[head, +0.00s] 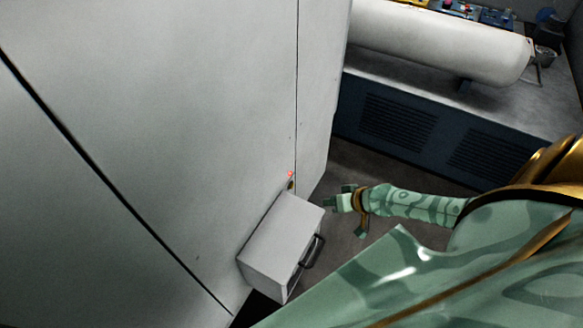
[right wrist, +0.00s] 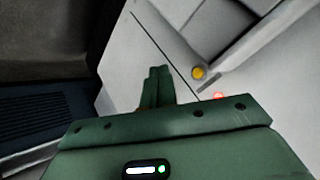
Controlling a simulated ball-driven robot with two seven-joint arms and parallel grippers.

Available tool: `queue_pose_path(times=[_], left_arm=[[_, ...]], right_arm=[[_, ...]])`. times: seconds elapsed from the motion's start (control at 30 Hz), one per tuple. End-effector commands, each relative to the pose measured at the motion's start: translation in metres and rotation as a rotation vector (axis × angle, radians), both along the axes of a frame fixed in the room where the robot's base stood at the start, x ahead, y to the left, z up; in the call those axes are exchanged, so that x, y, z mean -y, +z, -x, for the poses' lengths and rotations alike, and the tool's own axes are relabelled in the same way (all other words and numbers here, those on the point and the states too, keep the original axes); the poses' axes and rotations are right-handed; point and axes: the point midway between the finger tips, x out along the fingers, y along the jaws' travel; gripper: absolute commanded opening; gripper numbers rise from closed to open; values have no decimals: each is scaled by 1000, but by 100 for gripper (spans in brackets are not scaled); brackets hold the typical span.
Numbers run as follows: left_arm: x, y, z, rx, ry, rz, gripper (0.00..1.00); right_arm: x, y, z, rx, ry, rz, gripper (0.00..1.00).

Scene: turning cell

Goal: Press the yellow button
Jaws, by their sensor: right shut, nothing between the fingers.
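The yellow button (right wrist: 198,73) is a small round disc on a pale grey panel, right of my fingertips in the right wrist view. In the head view a small yellowish spot (head: 291,185) shows just above the grey box, below a red light. My right gripper (head: 328,202) is shut and empty, to the right of that spot in the head view. In the right wrist view its closed green fingers (right wrist: 157,70) point toward the panel, apart from the button in the picture. Whether they touch the panel cannot be told. My left gripper is not in view.
A glowing red light (right wrist: 218,96) sits close to the button. A grey box (head: 275,240) with a dark handle (head: 312,250) juts from the tall cabinet (head: 180,110). A white cylinder (head: 440,40) lies on a dark vented bench (head: 400,118). Floor shows between bench and cabinet.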

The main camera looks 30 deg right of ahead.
Motion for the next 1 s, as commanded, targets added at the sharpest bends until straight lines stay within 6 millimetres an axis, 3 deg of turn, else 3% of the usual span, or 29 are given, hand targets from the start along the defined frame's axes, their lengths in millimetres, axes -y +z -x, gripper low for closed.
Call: queue_pose_path(times=[0.17, 0.7, 1.0], left_arm=[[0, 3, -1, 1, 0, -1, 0], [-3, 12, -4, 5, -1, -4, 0], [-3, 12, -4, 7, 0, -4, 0]], right_arm=[[-3, 1, -6, 1, -1, 1, 0], [-35, 0, -68, 2, 0, 1, 0], [-41, 0, -78, 0, 0, 1, 0]])
